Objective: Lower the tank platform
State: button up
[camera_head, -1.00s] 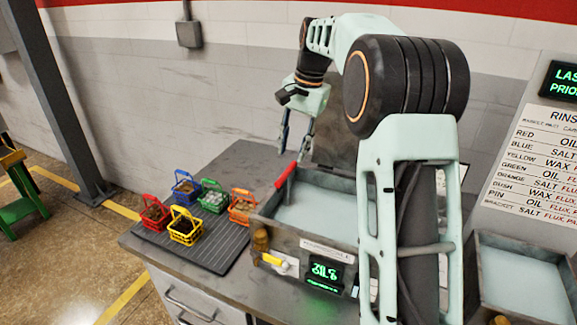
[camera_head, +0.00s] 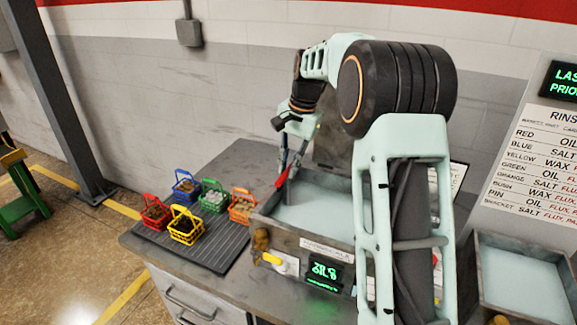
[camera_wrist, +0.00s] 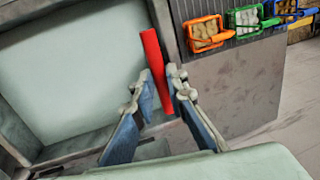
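The tank (camera_head: 262,215) is a grey metal box on the bench with a pale flat surface inside (camera_head: 325,203); I cannot tell whether that surface is the platform or liquid. A red lever handle (camera_head: 282,178) rises at its back left corner. In the wrist view the red handle (camera_wrist: 152,50) stands beside the tank's rim, its lower part running between my fingers. My gripper (camera_head: 290,166) is at the handle, pointing down. In the wrist view my gripper (camera_wrist: 158,82) is open, one finger on each side of the handle, with no clear grip on it.
Several coloured baskets, including a yellow one (camera_head: 186,229) and an orange one (camera_head: 242,209), stand on a dark ribbed mat (camera_head: 215,253) left of the tank. A yellow-handled valve (camera_head: 271,259) and a green display (camera_head: 325,270) are on the tank's front. A second tank (camera_head: 520,285) stands at right.

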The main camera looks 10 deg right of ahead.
grip_shut()
jog(key=shift+s+f, duration=0.1)
jog(key=shift+f, duration=0.5)
jog(key=o, duration=0.8)
grip_release()
jog(key=shift+c, duration=0.2)
jog(key=shift+r, duration=0.1)
notch_tip(320, 180, up, 12)
jog(key=s+d, duration=0.1)
jog(key=d, duration=0.1)
jog(key=shift+s, duration=0.15)
